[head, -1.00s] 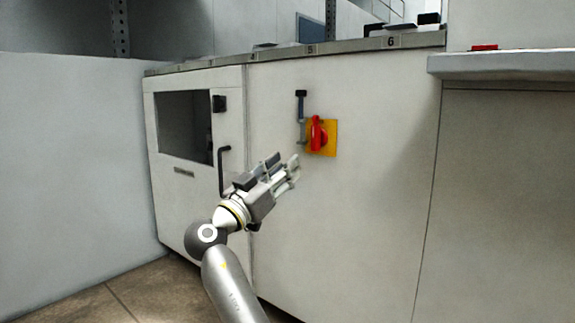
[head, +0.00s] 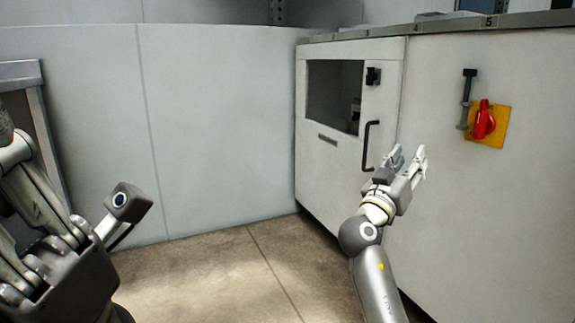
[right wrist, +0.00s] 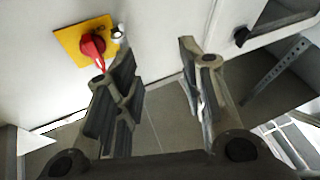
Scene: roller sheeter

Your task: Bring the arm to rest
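My right gripper (head: 408,158) is open and empty, in front of the white machine cabinet (head: 455,215). The red rotary switch (head: 484,121) on its yellow plate (head: 502,128) is to the upper right of the gripper in the head view, with a gap between. Its handle stands upright. In the right wrist view the two fingers (right wrist: 158,95) are apart with nothing between them. The red switch (right wrist: 92,46) shows beyond the left finger. My left gripper (head: 80,255) is large and close at the lower left, cut off by the frame; its opening is unclear.
A cabinet door with a dark window (head: 335,95) and a black handle (head: 369,145) is just left of the right gripper. A grey bar (head: 466,100) hangs beside the switch. Light wall panels (head: 215,130) stand behind. The tiled floor (head: 215,275) between the arms is clear.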

